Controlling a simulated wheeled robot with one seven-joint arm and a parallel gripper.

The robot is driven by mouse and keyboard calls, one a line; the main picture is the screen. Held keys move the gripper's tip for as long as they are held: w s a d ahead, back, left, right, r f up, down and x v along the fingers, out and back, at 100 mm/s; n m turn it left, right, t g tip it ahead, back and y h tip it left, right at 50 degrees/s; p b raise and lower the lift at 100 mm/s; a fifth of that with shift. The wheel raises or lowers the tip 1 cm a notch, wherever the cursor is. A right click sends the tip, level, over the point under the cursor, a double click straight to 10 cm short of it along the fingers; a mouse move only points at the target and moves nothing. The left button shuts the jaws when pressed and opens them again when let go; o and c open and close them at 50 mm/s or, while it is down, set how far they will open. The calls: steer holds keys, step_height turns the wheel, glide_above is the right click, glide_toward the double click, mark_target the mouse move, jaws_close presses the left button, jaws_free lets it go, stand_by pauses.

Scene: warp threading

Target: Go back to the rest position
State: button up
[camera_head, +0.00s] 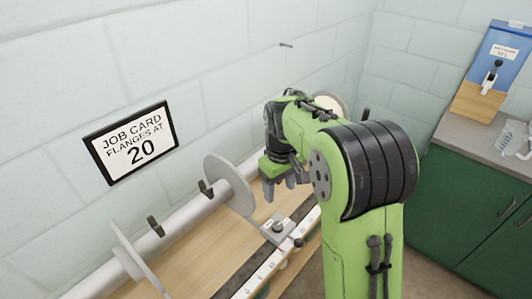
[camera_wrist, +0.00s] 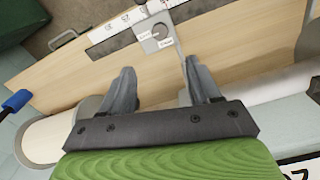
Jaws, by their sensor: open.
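My gripper (camera_head: 283,182) is green with grey fingers and hangs above the wooden bench, just right of a grey round flange (camera_head: 226,184) on the long beam (camera_head: 190,217). In the wrist view my gripper (camera_wrist: 163,92) has its two fingers wide apart with nothing between them. A second flange (camera_head: 128,252) sits on the beam at lower left. The white ruler (camera_head: 262,274) runs along the bench, with a grey sliding block with a round knob (camera_head: 278,227) on it. The knob also shows in the wrist view (camera_wrist: 157,36), beyond the fingertips.
A job card (camera_head: 131,145) on the wall reads "flanges at 20". Dark hooks (camera_head: 155,226) stand along the beam. The wooden bench (camera_head: 180,255) lies below. At right are a green cabinet (camera_head: 470,215), a blue board (camera_head: 503,45) and a clear holder (camera_head: 512,140).

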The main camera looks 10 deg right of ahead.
steer(key=s+r+m+t, duration=0.2)
steer(key=s+r+t, duration=0.1)
steer(key=s+r, duration=0.65)
steer(key=s+m+t+p, duration=0.1)
steer(key=s+m+t, duration=0.1)
steer(key=s, duration=1.2)
steer(key=shift+d+m+t+p, duration=0.3)
steer(key=shift+m+p, duration=0.05)
steer(key=shift+m, duration=0.05)
